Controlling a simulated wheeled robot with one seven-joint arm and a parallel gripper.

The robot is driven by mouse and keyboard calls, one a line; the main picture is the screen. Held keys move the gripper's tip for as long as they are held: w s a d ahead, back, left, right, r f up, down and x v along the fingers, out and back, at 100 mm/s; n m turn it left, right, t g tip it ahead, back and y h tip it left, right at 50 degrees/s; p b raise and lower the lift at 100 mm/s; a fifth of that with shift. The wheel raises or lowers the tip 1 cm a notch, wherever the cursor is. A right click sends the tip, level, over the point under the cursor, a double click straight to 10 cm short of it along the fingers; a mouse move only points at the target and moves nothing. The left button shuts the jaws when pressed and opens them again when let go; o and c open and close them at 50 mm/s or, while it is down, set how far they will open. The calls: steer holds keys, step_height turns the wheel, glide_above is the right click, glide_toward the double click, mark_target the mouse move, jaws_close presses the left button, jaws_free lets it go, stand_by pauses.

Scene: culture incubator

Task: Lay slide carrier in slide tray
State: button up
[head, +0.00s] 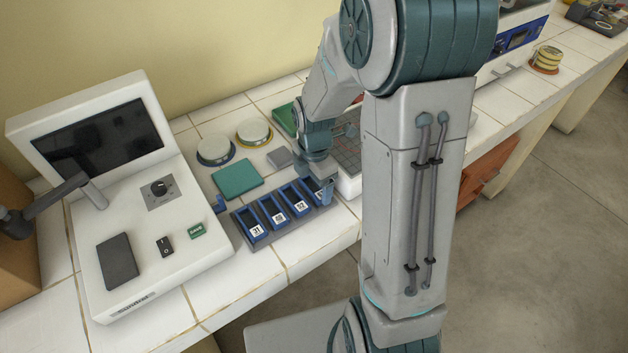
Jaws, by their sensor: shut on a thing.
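The slide tray (243,217) is a dark grey rack on the white tiled bench, with blue, white-labelled bins in a row. My gripper (322,188) points down at the right end of this row. It is shut on a small piece, which I take to be the slide carrier; the fingers and wrist hide most of it. The rightmost bin is partly covered by my gripper. I cannot tell whether the held piece touches the tray.
Left stands a white instrument (140,230) with a dark screen. Behind the tray are a green pad (237,179), a small grey block (279,157) and two round lidded dishes (254,132). A gridded white tray (347,155) lies right, partly behind my arm. The bench's front edge is close.

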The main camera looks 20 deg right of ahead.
mark_target(314, 186)
steer(key=shift+f, duration=0.15)
steer(key=o, duration=0.9)
steer(key=shift+o, duration=0.2)
step_height(314, 186, up, 12)
steer(key=s+r+m+t, duration=0.3)
steer(key=s+m, duration=1.1)
steer(key=m, duration=0.7)
steer(key=shift+r+m, duration=0.3)
steer(key=shift+r, duration=0.35)
steer(key=shift+a, duration=0.1)
